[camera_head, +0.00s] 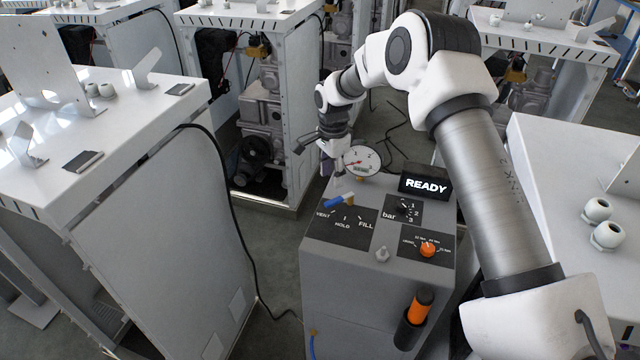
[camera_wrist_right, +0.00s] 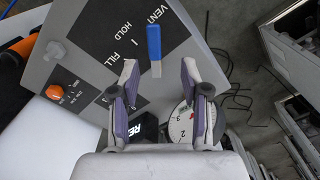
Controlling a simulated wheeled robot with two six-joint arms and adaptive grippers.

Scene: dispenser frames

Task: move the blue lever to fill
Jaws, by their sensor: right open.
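The blue lever (camera_head: 334,202) sits on top of the grey dispenser cabinet, its handle pointing left toward the VENT side of the black VENT–HOLD–FILL label plate (camera_head: 340,229). In the wrist view the blue lever (camera_wrist_right: 154,43) lies just beyond the fingertips, roughly in line with the gap between them. My right gripper (camera_wrist_right: 159,72) is open and empty. In the head view the right gripper (camera_head: 318,152) is above and behind the lever, apart from it and partly blurred against the background. My left gripper is not in view.
A round gauge (camera_head: 361,160) and a READY display (camera_head: 425,184) stand close behind the lever. An orange knob (camera_head: 428,248), a bar selector (camera_head: 403,207) and a small metal fitting (camera_head: 382,254) are on the panel. White cabinets (camera_head: 170,190) stand to the left.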

